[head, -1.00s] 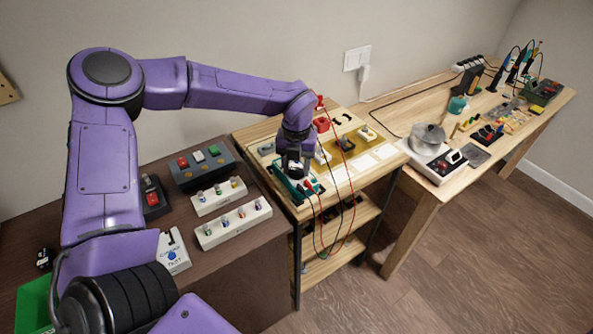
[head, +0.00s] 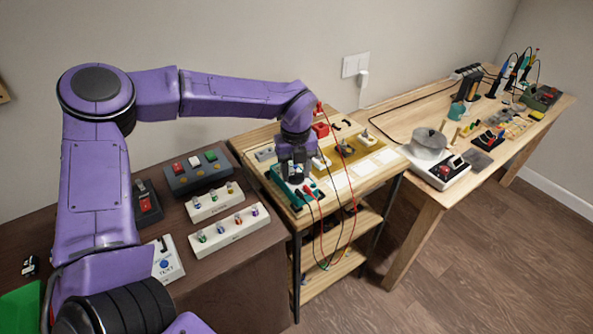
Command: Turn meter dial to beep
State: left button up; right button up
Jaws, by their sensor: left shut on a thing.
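The teal meter (head: 312,196) lies near the front left of the wooden cart top, with red and black leads plugged into its near end. My left gripper (head: 296,178) points down onto the meter from above. Its dark fingers are shut on the meter's dial, which they and the gripper body hide almost fully, so I cannot read its setting. My right gripper is not in view.
Red and dark leads (head: 351,205) hang over the cart's front edge. The brown table (head: 225,262) on the left carries switch boxes and white racks of knobs. The long wooden bench (head: 402,117) on the right holds a white device and tools. Open floor lies in front.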

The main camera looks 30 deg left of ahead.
aim_at(295, 175)
pick_arm(q)
jog(key=o, duration=0.8)
jog(key=shift+a, duration=0.1)
notch_tip(295, 175, up, 10)
jog(key=shift+r+b, duration=0.25)
jog(key=shift+b, duration=0.45)
